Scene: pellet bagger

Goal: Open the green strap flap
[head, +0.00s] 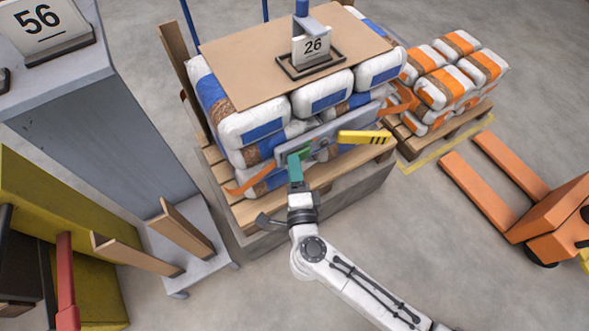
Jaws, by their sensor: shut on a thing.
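The green strap flap (295,166) is a small teal-green piece at the front of the bagged pallet, by the left end of a grey buckle plate (322,134). My gripper (297,182) reaches up from below and is shut on the flap's lower end. The fingertips are small and partly hidden, and how far the flap stands from the plate is unclear. A yellow lever with black stripes (363,137) sticks out from the plate to the right. An orange strap (252,182) runs left from near the flap.
White and blue bags (248,124) are stacked on a wooden pallet (246,212) under a cardboard sheet (245,57) bearing a "26" sign (312,46). A grey cabinet (110,135) stands left. An orange pallet truck (550,220) is at right. The floor in front is clear.

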